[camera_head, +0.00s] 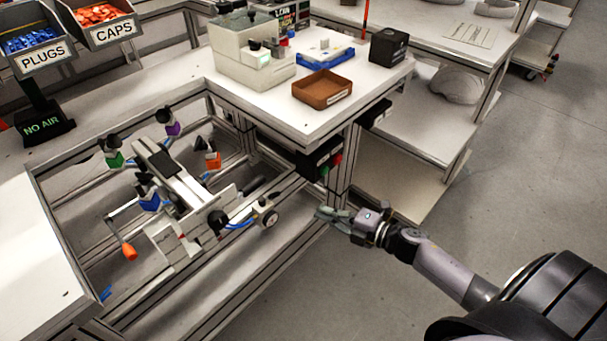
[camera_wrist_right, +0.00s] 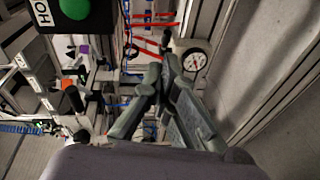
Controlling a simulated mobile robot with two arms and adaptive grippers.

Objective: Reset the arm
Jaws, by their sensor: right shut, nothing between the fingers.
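My right gripper (camera_head: 333,217) is at the end of my right arm, which comes in from the lower right in the head view. It hangs in the air in front of the workbench frame, beside the pressure gauge. In the right wrist view its grey fingers (camera_wrist_right: 166,85) are closed together and hold nothing. My left gripper does not show in the head view.
The fixture (camera_head: 175,190) with coloured knobs sits in the bench frame, with a gauge (camera_head: 265,212) at its front. A control box with buttons (camera_head: 322,160) hangs under the white table corner (camera_head: 300,115). A brown tray (camera_head: 322,90) lies on top. Grey floor (camera_head: 520,180) is clear at right.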

